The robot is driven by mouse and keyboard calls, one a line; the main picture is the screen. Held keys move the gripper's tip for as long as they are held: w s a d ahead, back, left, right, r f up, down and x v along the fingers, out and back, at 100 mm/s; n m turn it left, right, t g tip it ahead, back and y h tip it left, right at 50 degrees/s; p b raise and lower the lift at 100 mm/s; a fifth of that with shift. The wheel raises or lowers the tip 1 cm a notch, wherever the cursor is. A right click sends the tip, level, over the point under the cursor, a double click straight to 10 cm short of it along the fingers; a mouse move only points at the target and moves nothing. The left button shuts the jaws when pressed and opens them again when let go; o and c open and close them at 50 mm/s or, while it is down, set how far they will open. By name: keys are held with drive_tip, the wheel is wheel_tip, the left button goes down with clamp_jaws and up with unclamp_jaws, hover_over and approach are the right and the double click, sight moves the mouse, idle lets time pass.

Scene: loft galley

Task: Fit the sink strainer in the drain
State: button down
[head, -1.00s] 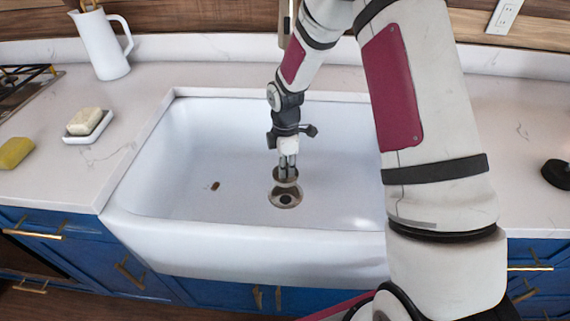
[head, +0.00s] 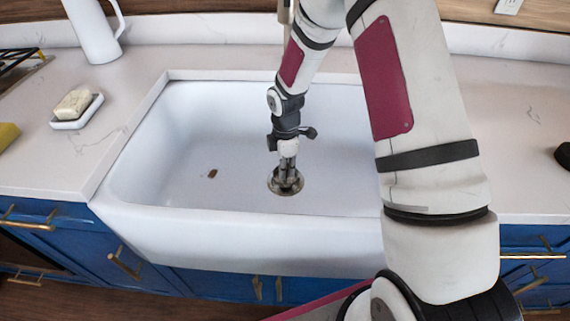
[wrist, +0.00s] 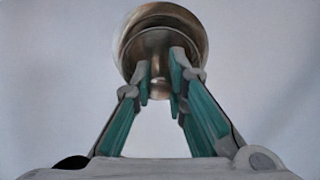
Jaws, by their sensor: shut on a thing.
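The drain (head: 274,190) is a round metal ring in the floor of the white sink. My gripper (head: 287,178) points down over it, shut on the metal sink strainer, which fingers and drain largely hide in the head view. In the wrist view, my gripper (wrist: 160,85) has its two fingers on either side of the strainer (wrist: 158,45), a bronze-coloured round piece over or in the drain (wrist: 160,8). The drain's dark hole is covered. I cannot tell whether the strainer sits fully down.
The white sink (head: 210,240) has high walls around my gripper. A small brown spot (head: 213,174) lies on its floor at left. A soap dish (head: 78,122) with soap (head: 74,103), a white pitcher (head: 93,30) and a yellow sponge (head: 8,135) stand on the left counter.

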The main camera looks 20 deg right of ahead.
drive_tip(key=shift+f+b, duration=0.85)
drive_tip(key=shift+f, duration=0.8)
drive_tip(key=c, duration=1.5)
unclamp_jaws()
wheel_tip(320, 180, up, 12)
drive_tip(key=shift+r, duration=0.1)
